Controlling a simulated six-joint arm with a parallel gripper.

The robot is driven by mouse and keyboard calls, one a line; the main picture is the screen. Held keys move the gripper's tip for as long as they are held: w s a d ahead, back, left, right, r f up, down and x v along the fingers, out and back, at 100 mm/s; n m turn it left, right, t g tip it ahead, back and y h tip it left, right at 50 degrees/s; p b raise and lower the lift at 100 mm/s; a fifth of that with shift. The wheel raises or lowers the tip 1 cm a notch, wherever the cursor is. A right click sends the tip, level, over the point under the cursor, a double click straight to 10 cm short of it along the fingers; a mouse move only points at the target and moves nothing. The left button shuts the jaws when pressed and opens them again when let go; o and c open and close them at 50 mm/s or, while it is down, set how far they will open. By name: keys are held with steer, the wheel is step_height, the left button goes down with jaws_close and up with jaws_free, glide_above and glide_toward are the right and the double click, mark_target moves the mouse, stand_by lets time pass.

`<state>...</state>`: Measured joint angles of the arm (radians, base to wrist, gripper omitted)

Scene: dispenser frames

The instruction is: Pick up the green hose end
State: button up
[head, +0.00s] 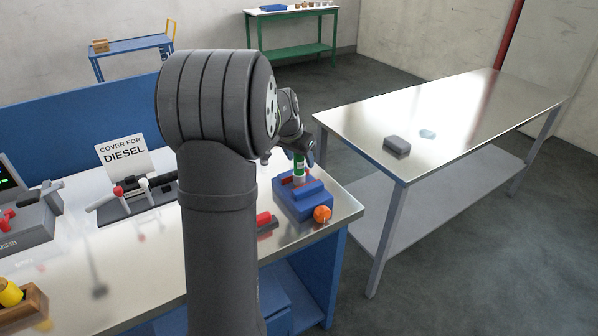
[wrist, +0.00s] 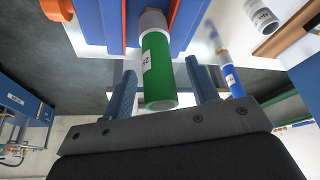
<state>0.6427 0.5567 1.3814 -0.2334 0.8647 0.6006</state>
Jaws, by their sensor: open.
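The green hose end (head: 299,166) stands in a blue holder (head: 316,203) near the right end of the workbench. In the wrist view, the green hose end (wrist: 158,72) carries a white label and meets a pale collar at the blue holder (wrist: 182,32). My gripper (head: 301,150) is at its upper end. In the wrist view, my gripper (wrist: 160,66) is open, with one finger on each side of the green hose end. Gaps show between it and both fingers.
An orange ball (head: 322,214) sits at the holder's front corner. A blue hose end (wrist: 230,74) shows right of my fingers in the wrist view. A red piece (head: 264,219) lies left of the holder. A metal table (head: 470,110) stands to the right, across a floor gap.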

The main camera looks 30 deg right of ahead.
steer(key=shift+w+d+f, duration=0.1)
steer(key=shift+d+f, duration=0.15)
steer(key=shift+f, duration=0.4)
steer(key=shift+c, duration=0.4)
steer(key=c, duration=1.1)
steer(key=shift+r, duration=0.15)
